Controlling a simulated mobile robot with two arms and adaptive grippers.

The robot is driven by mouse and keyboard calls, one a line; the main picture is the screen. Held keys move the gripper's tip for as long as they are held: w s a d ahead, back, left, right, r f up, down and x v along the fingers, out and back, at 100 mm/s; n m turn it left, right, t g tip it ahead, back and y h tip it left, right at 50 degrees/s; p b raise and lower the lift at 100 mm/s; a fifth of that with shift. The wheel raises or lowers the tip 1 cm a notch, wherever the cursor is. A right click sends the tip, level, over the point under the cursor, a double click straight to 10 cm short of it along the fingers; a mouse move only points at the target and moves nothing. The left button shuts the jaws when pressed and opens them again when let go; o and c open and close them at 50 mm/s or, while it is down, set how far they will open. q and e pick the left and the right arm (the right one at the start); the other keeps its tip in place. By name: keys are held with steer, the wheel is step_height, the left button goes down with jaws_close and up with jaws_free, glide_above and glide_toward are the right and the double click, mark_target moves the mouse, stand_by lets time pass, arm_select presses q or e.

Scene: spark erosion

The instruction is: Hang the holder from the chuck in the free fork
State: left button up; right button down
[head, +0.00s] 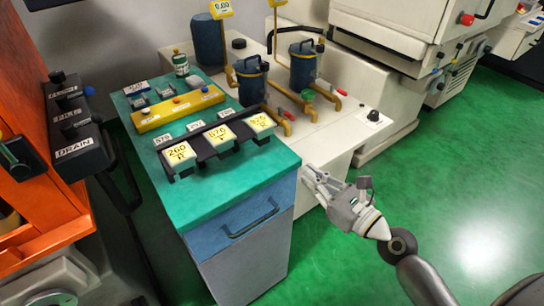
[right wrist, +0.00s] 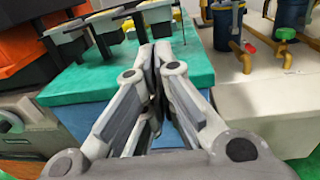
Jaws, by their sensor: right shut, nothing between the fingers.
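A black fork rack (head: 205,148) stands on the teal cabinet top. Holders with pale number plates hang along its front: one at the left (head: 181,154), one in the middle (head: 220,134) and one at the right (head: 260,123). I cannot make out a free fork. The rack's underside shows at the top of the right wrist view (right wrist: 105,42). No chuck can be clearly made out. My right gripper (head: 312,176) is shut and empty, in front of the cabinet's right side; its fingers meet in the right wrist view (right wrist: 153,52). My left gripper is not in view.
The teal cabinet top (head: 225,190) is clear in front of the rack. A yellow block (head: 178,109) and a green bottle (head: 181,64) stand behind it. Blue canisters with yellow pipes (head: 253,80) stand to the right. An orange machine (head: 25,215) is at the left. Green floor is open at the right.

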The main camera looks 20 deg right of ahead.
mark_target(265, 139)
steer(key=p+x, duration=0.2)
steer(key=x, duration=1)
steer(key=shift+w+p, duration=0.35)
steer(key=shift+p, duration=0.05)
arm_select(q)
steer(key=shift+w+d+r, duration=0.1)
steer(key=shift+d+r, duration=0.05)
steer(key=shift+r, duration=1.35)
arm_select(e)
steer(key=shift+w+a, duration=0.35)
steer(key=shift+w, duration=0.25)
steer(key=shift+x, duration=1.1)
arm_select(q)
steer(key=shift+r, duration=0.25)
steer(key=shift+p, duration=0.3)
